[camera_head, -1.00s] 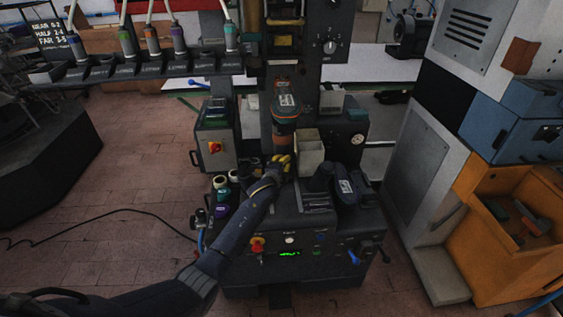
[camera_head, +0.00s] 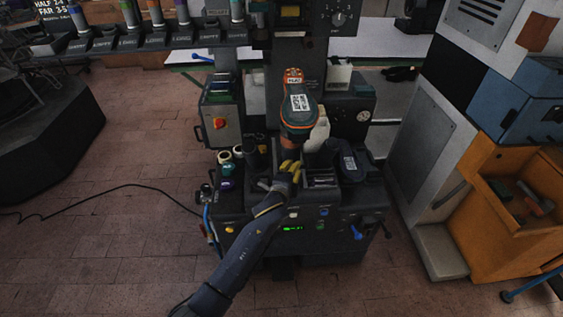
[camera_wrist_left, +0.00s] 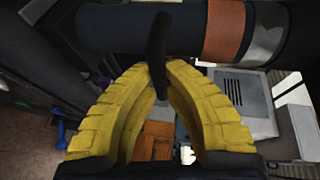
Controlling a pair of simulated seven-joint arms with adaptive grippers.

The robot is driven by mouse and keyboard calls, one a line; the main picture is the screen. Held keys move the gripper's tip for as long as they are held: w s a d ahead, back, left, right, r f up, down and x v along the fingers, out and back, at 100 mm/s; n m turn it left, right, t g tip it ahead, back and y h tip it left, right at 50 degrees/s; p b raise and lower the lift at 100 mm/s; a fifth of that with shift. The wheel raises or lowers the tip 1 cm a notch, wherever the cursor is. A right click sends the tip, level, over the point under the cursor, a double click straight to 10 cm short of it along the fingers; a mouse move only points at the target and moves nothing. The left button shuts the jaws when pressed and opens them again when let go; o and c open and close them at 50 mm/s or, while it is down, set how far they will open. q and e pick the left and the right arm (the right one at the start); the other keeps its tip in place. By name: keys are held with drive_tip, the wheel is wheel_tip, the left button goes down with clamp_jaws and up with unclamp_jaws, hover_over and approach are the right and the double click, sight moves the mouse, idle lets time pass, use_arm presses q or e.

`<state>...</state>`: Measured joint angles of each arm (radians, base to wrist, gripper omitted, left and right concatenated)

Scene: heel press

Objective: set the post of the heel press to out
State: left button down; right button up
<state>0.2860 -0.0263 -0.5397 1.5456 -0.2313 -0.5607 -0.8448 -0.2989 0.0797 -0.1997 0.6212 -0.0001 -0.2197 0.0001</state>
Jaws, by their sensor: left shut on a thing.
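The heel press (camera_head: 330,218) stands at the centre of the head view. Its post (camera_head: 288,146) has an orange band and carries a dark green and orange piece with a white label (camera_head: 299,104) on top. In the left wrist view the post (camera_wrist_left: 140,30) crosses the top as a dark cylinder with orange and silver bands. My left gripper (camera_head: 290,168) is at the post's lower part. In the wrist view its yellow fingers (camera_wrist_left: 160,80) are shut on a slim black handle (camera_wrist_left: 158,45) in front of the post. The handle's lower end is partly hidden. My right gripper is out of view.
A cream block (camera_head: 320,130) stands close behind the post. A dark part with a white label (camera_head: 350,162) is to the right. A control box with a red knob (camera_head: 220,122) is at left, and an orange bin (camera_head: 510,210) at far right.

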use_arm(q)
drive_tip(key=shift+s+d+f, duration=0.1)
drive_tip(key=shift+s+f, duration=0.05)
drive_tip(key=shift+s, duration=0.05)
drive_tip(key=c, duration=1.4)
unclamp_jaws()
drive_tip(key=v, duration=1.2)
